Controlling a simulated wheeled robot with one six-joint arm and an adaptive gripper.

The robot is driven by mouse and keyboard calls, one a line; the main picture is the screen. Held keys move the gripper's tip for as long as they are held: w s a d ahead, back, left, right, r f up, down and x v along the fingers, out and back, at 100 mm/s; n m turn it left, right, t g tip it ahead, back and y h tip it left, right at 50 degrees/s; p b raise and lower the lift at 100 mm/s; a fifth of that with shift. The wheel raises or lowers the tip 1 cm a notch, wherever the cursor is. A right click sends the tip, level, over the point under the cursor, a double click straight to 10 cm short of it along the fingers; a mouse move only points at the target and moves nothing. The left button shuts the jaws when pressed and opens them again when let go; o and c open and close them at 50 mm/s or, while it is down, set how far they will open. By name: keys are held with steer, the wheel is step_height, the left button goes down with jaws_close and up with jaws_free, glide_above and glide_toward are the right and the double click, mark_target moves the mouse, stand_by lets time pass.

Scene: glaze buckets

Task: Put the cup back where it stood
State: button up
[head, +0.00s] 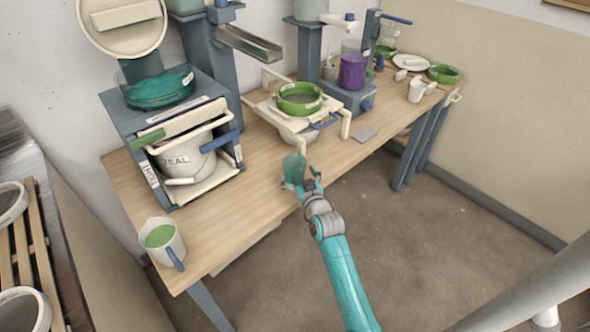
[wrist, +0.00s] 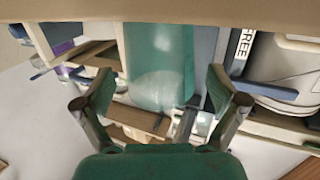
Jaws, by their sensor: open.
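A translucent teal cup (head: 293,168) is at the front edge of the wooden table in the head view, and looks upright. In the wrist view the cup (wrist: 160,65) fills the space between my two fingers. My gripper (head: 305,180) is at the cup, with its fingers apart; in the wrist view my gripper (wrist: 164,98) shows a gap between each finger and the cup. The cup's base is partly hidden by my gripper, so I cannot tell whether it touches the table.
A white jug of green glaze (head: 160,238) stands at the table's left front corner. A green-ringed sieve on a frame (head: 299,98) stands behind the cup. The table front between jug and cup is clear.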

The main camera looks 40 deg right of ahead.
steer(key=v, duration=0.9)
steer(key=shift+s, duration=0.15)
steer(key=s+a+f+n+y, duration=0.1)
steer(key=s+a+f, duration=0.1)
steer(key=s+a, duration=0.7)
steer(key=s+a+f+n+y, duration=0.1)
steer(key=s+a+f+y, duration=0.15)
steer(key=s+a, duration=0.65)
steer(key=s+a+r+n+y, duration=0.1)
steer(key=s+r, duration=0.3)
steer(key=s, duration=0.6)
steer(key=s+a+r+n+g+y, duration=0.1)
steer(key=s+a+r, duration=0.2)
steer(key=s, duration=0.7)
steer(key=shift+s+a+r, duration=0.35)
steer(key=shift+s+r, duration=0.05)
steer(key=shift+r, duration=0.25)
steer(key=shift+w, duration=0.1)
